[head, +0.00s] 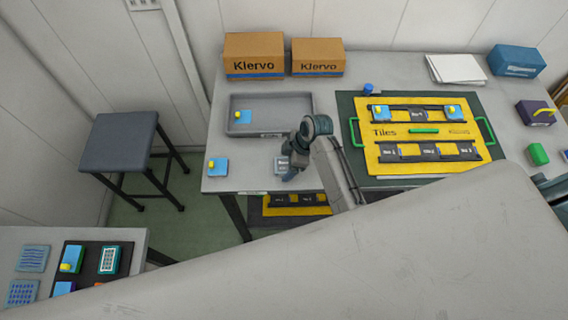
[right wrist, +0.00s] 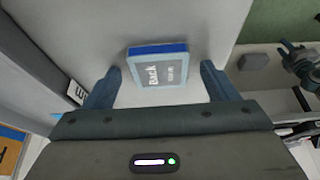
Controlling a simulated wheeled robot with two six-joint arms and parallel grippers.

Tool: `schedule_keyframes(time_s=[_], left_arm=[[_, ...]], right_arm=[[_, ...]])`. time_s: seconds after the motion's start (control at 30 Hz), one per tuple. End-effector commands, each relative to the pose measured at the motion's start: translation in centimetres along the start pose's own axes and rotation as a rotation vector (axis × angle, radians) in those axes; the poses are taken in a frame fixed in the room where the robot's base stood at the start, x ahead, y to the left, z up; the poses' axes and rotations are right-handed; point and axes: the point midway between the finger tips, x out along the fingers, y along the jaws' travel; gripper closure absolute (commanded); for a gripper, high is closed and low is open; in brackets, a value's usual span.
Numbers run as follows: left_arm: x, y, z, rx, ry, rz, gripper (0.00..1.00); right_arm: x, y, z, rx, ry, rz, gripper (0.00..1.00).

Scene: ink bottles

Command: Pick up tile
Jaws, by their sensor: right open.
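A tile (right wrist: 158,66) lies flat on the table, showing a grey face marked "Back" and a blue edge. In the head view this tile (head: 281,162) is partly hidden by my right gripper (head: 289,174). In the right wrist view my right gripper (right wrist: 162,88) is open, with one finger on each side of the tile's near part and gaps to both. Blue tiles with yellow knobs sit on the table's left edge (head: 217,168), in the grey tray (head: 270,99) and on the yellow Tiles board (head: 393,168). I cannot make out my left gripper.
Two Kiervo boxes (head: 254,56) stand at the back. A green mat (head: 350,102) lies under the board. White paper (head: 455,69), a blue box (head: 515,60) and a purple box (head: 536,112) are at right. A stool (head: 117,137) and a side table (head: 126,236) are at left.

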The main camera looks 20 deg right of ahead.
Motion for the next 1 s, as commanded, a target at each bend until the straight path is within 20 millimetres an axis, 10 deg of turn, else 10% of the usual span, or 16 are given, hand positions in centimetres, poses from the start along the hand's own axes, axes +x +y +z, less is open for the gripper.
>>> schedule_keyframes(time_s=[0.07,0.33,1.0], left_arm=[[0.0,0.0,0.0,0.000,0.000,0.000,0.64],[0.0,0.0,0.0,0.000,0.000,0.000,0.64],[2.6,0.1,0.3,0.000,-0.001,0.000,0.64]], right_arm=[[0.0,0.0,0.0,0.000,0.000,0.000,0.20],[0.0,0.0,0.0,0.000,0.000,0.000,0.71],[-3.1,0.2,-1.4,-0.003,0.003,0.007,0.71]])
